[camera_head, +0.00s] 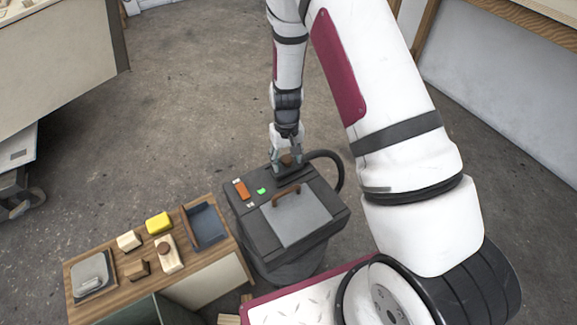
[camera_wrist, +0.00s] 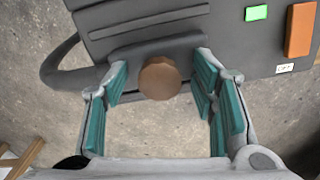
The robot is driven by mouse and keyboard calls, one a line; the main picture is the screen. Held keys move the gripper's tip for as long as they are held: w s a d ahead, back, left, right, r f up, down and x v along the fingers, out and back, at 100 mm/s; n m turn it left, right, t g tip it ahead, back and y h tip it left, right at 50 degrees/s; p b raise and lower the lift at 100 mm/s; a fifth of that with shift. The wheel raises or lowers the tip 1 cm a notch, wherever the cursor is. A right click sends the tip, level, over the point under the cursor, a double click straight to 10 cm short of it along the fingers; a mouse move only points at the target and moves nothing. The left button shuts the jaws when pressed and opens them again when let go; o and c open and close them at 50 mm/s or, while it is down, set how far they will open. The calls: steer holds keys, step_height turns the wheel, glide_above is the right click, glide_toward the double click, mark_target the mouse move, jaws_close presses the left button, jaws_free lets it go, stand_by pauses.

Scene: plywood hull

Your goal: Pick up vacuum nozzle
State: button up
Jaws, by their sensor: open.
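The vacuum (camera_head: 240,215) is a dark grey box-shaped machine with a light grey lid panel and a brown handle. What looks like the vacuum nozzle (camera_wrist: 155,50) is a dark grey piece at the machine's edge, with a round brown knob (camera_wrist: 160,78). In the head view the nozzle (camera_head: 293,171) lies at the back edge of the top, partly hidden by my gripper (camera_head: 286,158). In the wrist view my gripper (camera_wrist: 160,85) is open, its teal-padded fingers on either side of the knob with gaps visible. I cannot tell the height between them.
A black hose (camera_head: 338,168) loops out right of the gripper. An orange switch (camera_head: 241,190) and a green light (camera_head: 261,191) are on the machine's top. A wooden bench (camera_head: 222,254) with a blue-grey tray (camera_head: 207,222) and several blocks stands left. The floor behind is clear.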

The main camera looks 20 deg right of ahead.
jaws_close()
steer(key=shift+r, duration=0.1)
steer(key=shift+r, duration=0.5)
steer(key=r, duration=0.1)
steer(key=a+r+p, duration=0.1)
steer(key=shift+s+a+r, duration=0.1)
steer(key=shift+s+r, duration=0.05)
steer(key=shift+r, duration=0.2)
steer(key=s+a, duration=0.1)
steer(key=a, duration=0.3)
steer(key=s+a+p, duration=0.1)
steer(key=a, duration=0.4)
steer(key=a+r+p, duration=0.1)
steer(key=a, duration=0.4)
steer(key=shift+s+a, duration=0.25)
steer(key=shift+s, duration=0.15)
